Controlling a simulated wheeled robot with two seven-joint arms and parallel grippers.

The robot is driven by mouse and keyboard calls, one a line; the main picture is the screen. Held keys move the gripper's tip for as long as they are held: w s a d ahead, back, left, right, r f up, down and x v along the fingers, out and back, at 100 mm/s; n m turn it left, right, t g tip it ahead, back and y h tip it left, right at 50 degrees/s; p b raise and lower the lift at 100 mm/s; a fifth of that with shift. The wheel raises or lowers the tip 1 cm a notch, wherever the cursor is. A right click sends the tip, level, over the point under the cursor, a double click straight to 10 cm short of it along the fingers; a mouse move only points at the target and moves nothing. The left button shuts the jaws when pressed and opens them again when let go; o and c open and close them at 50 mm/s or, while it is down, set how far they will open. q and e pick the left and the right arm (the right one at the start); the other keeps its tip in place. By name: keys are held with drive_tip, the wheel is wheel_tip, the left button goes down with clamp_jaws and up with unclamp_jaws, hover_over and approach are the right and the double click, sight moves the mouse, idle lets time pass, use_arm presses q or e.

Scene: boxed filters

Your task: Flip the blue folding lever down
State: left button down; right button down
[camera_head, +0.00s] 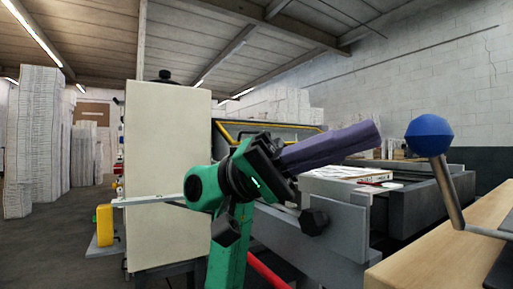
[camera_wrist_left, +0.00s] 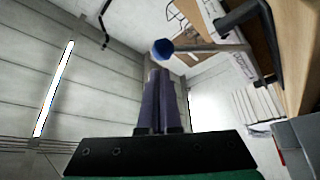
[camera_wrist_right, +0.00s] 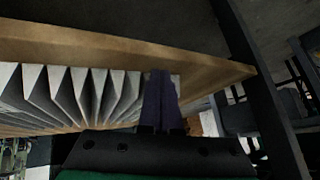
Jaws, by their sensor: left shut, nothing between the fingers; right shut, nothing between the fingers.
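The blue knob (camera_head: 430,135) sits on top of a metal lever rod (camera_head: 450,195) that stands up, slightly tilted, at the right of the head view. In the left wrist view the blue knob (camera_wrist_left: 162,49) shows just beyond the fingertips. My left gripper (camera_head: 378,136) is shut and empty, its purple fingers pointing right toward the knob with a small gap in the picture. It also shows in the left wrist view (camera_wrist_left: 158,72). My right gripper (camera_wrist_right: 160,73) is shut and empty in the right wrist view, before a pleated white filter. It is not seen in the head view.
The rod rises beside a light wooden surface (camera_head: 430,248) at the lower right. A grey machine bed (camera_head: 420,208) lies behind it, and a beige cabinet (camera_head: 165,165) stands left of centre. In the right wrist view a wooden frame (camera_wrist_right: 215,67) borders the filter (camera_wrist_right: 85,95).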

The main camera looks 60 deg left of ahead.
use_arm(q)
drive_tip(key=s+a, duration=0.4)
drive_tip(key=a, duration=0.8)
drive_tip(key=shift+p, duration=0.4)
